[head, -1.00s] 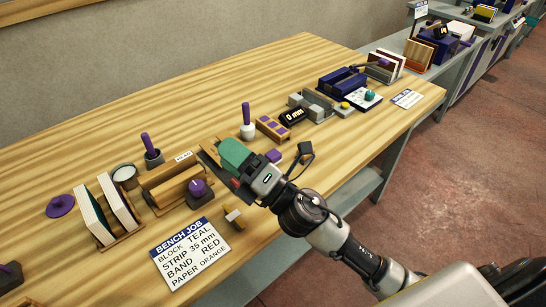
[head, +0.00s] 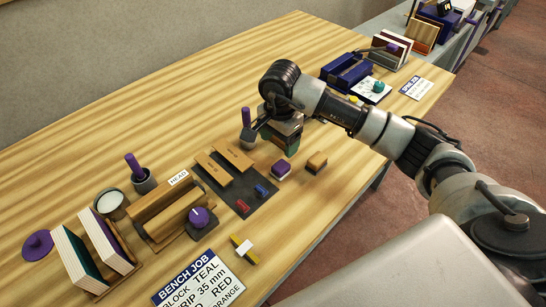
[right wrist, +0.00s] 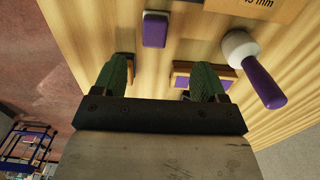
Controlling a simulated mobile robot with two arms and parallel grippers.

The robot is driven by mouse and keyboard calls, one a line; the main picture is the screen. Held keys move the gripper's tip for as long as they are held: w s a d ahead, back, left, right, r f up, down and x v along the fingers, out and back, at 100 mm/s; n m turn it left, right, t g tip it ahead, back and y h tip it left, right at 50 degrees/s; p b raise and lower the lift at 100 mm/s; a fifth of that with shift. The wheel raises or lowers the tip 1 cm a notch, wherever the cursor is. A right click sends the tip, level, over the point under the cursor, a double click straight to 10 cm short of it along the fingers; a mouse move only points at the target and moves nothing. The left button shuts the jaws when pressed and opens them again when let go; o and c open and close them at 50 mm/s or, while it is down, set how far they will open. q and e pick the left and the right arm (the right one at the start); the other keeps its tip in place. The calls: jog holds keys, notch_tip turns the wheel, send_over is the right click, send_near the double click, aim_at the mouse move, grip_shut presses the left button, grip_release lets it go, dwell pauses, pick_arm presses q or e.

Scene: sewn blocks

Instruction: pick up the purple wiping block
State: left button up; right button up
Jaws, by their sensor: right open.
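The purple wiping block (head: 281,169), a small purple block with a pale layer, sits on the wooden bench to the right of the dark mat. In the right wrist view the purple block (right wrist: 155,30) lies beyond my fingertips, near the top, between the two fingers sideways. My right gripper (head: 288,147) points down just behind the block in the head view, apart from it. In the right wrist view my right gripper (right wrist: 158,82) has its green fingers spread with nothing held between them. My left gripper is not in view.
A wooden block (head: 317,161) stands to the right of the purple block. A purple-handled stamp (head: 246,128) stands close by my right gripper. The dark mat (head: 236,196) holds wooden strips and small red and blue pieces. Bare bench lies in front of the block.

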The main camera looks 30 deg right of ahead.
send_over(281, 165)
jog(key=f, duration=0.2)
jog(key=s+f, duration=0.1)
jog(key=f, duration=0.1)
jog(key=shift+a+f+p, duration=0.1)
jog(key=shift+a+p, duration=0.1)
jog(key=shift+p, duration=0.2)
jog(key=shift+w+f, duration=0.25)
jog(key=shift+f, duration=0.05)
jog(key=f+p, duration=0.1)
jog(key=f, duration=0.1)
jog(key=f+p, duration=0.1)
jog(key=f, duration=0.1)
jog(key=shift+w+d+f, duration=0.15)
jog(key=shift+d, duration=0.05)
jog(key=shift+f, duration=0.3)
jog(key=shift+w, duration=0.1)
jog(key=shift+c, duration=0.4)
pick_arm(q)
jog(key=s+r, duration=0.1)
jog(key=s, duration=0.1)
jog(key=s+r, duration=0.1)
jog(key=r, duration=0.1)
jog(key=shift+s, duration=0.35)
pick_arm(e)
jog(key=c, duration=1)
